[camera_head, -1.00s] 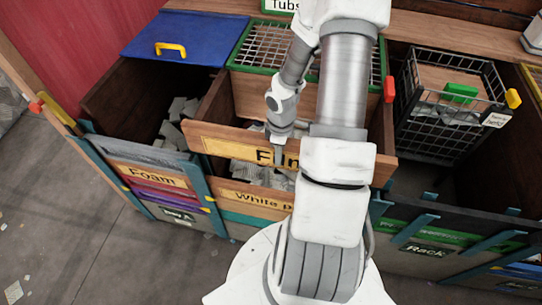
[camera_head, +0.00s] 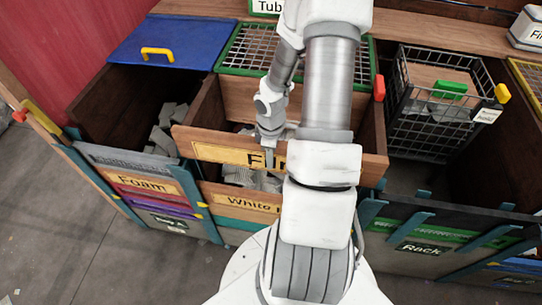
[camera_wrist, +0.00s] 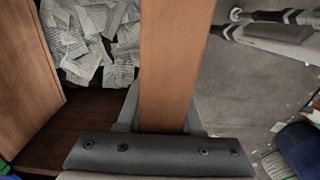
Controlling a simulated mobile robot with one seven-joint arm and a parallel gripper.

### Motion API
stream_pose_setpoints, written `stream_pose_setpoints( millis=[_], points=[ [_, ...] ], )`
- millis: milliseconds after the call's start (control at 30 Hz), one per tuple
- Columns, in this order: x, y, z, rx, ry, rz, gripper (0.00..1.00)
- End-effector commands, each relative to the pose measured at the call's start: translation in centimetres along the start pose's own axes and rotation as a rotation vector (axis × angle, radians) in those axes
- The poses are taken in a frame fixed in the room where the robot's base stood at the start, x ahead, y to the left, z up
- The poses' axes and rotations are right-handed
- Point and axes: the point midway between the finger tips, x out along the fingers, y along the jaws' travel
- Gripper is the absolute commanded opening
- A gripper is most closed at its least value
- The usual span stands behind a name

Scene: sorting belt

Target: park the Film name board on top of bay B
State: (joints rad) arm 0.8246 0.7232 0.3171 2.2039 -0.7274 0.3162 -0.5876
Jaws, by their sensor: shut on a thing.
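The Film name board (camera_head: 215,153) is a long wooden plank with a yellow label, partly hidden by my arm. My gripper (camera_head: 268,158) is shut on it near the middle, from above. The board is held level across the front of the middle bay, above the White paper board (camera_head: 235,200), with a gap between them. In the wrist view the board (camera_wrist: 168,65) shows edge-on between my fingers (camera_wrist: 165,122), paper scraps on one side and floor on the other. No letter B is readable, so I cannot tell which bay is B.
The left bay's front has a Foam board (camera_head: 145,183) on top of several others. Teal posts (camera_head: 200,205) stand between the fronts. A blue lid (camera_head: 170,40) and green mesh lid (camera_head: 240,50) lie behind. A black wire basket (camera_head: 435,130) and Rack board (camera_head: 422,248) are at right.

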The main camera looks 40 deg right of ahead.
Motion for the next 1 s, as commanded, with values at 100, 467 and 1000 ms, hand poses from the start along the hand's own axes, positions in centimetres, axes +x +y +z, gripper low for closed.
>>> stream_pose_setpoints(
  millis=[100, 467, 1000],
  points=[
    [-0.1, 0.1, -0.1, -0.001, 0.001, 0.002, 0.0],
    [1.8, 0.1, 0.0, -0.001, 0.0, 0.002, 0.0],
    [8.2, 0.0, -0.1, -0.001, 0.0, 0.001, 0.0]
  ],
)
